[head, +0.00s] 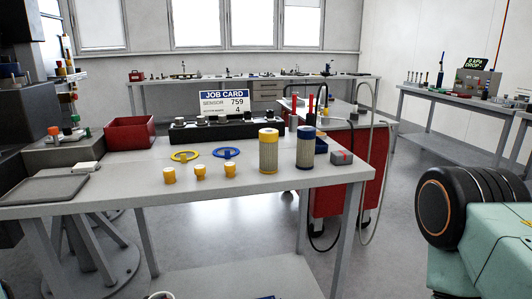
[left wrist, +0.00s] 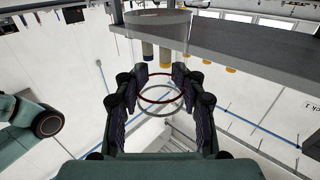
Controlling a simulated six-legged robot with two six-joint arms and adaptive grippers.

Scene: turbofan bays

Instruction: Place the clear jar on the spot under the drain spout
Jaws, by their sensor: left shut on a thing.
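The clear jar (left wrist: 160,92) shows in the left wrist view as a see-through round body with a dark red ring and a grey ring. My left gripper (left wrist: 152,76) is shut on it, with one dark finger on each side. The floor and table show through the jar. In the head view my left gripper is out of frame. A small pale and red rim (head: 160,295) shows at the bottom edge, too cut off to identify. I cannot make out the drain spout or the spot under it. My right gripper is not in view.
A grey table (head: 120,192) holds a red bin (head: 131,133), a tray (head: 45,189), yellow caps, rings, a yellow filter (head: 268,155), a blue-topped filter (head: 306,152) and a job card (head: 225,102). A red cart (head: 330,200) with a hose stands behind.

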